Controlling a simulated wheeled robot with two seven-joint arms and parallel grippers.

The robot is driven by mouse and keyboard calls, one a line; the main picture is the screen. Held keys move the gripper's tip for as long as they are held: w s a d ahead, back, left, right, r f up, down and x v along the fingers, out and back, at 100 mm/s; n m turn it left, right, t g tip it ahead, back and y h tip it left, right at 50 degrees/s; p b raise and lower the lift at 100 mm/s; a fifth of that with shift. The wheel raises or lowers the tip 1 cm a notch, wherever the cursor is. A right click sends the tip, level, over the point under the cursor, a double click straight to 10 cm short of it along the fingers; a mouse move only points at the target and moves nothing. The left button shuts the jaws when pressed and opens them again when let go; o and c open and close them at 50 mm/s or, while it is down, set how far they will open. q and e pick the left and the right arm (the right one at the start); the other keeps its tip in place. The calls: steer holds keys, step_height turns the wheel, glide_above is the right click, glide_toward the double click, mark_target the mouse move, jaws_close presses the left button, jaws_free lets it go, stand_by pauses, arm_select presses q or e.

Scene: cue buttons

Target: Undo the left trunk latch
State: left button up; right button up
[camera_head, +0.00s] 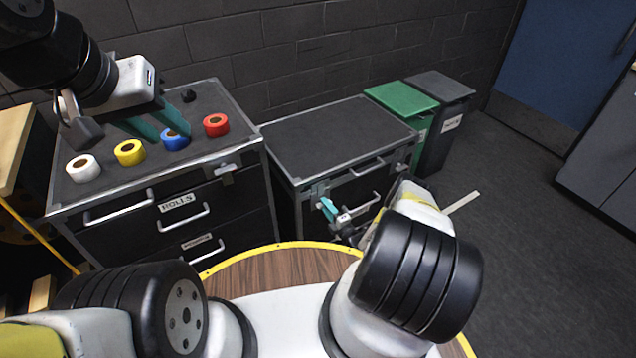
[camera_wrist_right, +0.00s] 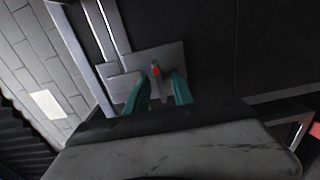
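A black trunk (camera_head: 335,135) with metal edges stands in the middle of the head view. Its left latch (camera_head: 318,190) is a metal fitting at the front left corner, partly hidden by my right gripper (camera_head: 329,208). In the right wrist view, a metal latch plate (camera_wrist_right: 170,62) carries a small lever with a red mark (camera_wrist_right: 155,70). The teal fingers of my right gripper (camera_wrist_right: 160,92) are apart, one on each side below the red mark; I cannot tell whether they touch the lever. My left gripper (camera_head: 160,122) is open and empty above the drawer cabinet at the left.
The drawer cabinet (camera_head: 85,205) carries white, yellow, blue and red rolls; the blue roll (camera_head: 175,139) is close to my left fingers. A green bin (camera_head: 402,98) and a grey bin (camera_head: 440,88) stand right of the trunk. Floor at the right is clear.

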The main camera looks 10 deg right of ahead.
jaws_close()
steer(key=m, duration=1.8)
steer(key=shift+s, duration=0.1)
stand_by(0.4)
steer(key=shift+f, duration=0.1)
stand_by(0.4)
